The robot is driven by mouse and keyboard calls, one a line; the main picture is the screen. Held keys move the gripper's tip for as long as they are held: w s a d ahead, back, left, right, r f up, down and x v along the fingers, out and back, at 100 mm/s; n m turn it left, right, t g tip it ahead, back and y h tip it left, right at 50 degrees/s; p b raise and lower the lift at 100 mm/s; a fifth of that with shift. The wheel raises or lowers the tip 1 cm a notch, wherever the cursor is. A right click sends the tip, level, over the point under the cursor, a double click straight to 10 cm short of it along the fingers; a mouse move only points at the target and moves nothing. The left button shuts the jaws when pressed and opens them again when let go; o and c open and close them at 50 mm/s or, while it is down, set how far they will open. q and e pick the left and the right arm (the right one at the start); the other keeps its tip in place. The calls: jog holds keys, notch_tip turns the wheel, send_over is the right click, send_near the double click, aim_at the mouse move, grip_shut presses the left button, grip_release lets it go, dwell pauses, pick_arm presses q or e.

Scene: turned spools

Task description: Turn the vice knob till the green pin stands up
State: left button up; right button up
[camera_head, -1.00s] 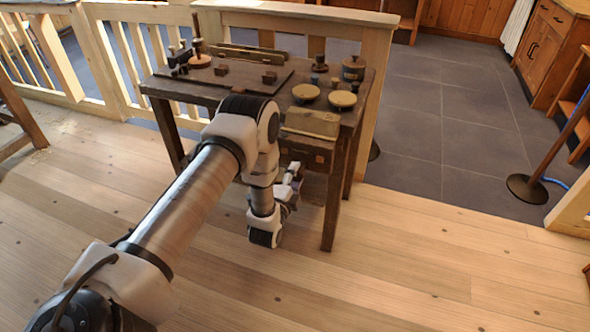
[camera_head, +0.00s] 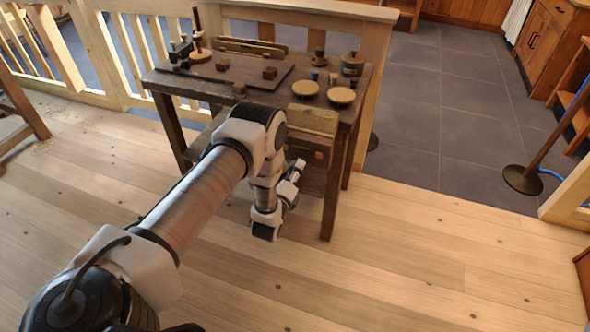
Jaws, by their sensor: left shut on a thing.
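The vice (camera_head: 314,119) is a pale wooden block at the front right edge of the dark workbench. Its lower front is partly hidden by my arm. My left gripper (camera_head: 296,172) is low in front of the bench, just below the vice. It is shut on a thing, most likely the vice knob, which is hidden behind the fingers. I cannot make out the green pin. My right gripper is not in view.
The workbench (camera_head: 222,92) carries a board with small dark blocks, two round pale discs (camera_head: 341,95), a lidded pot (camera_head: 352,64) and a spindle on a round base (camera_head: 199,56). A wooden railing stands behind. The plank floor to the right is clear.

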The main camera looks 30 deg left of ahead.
pick_arm(q)
jog(key=shift+s+d+f, duration=0.1)
jog(key=shift+s+f, duration=0.05)
jog(key=shift+f, duration=0.15)
jog(key=o, duration=1.2)
jog(key=shift+c, duration=0.2)
jog(key=shift+r, duration=0.15)
jog(key=v, duration=0.7)
jog(key=shift+s, duration=0.2)
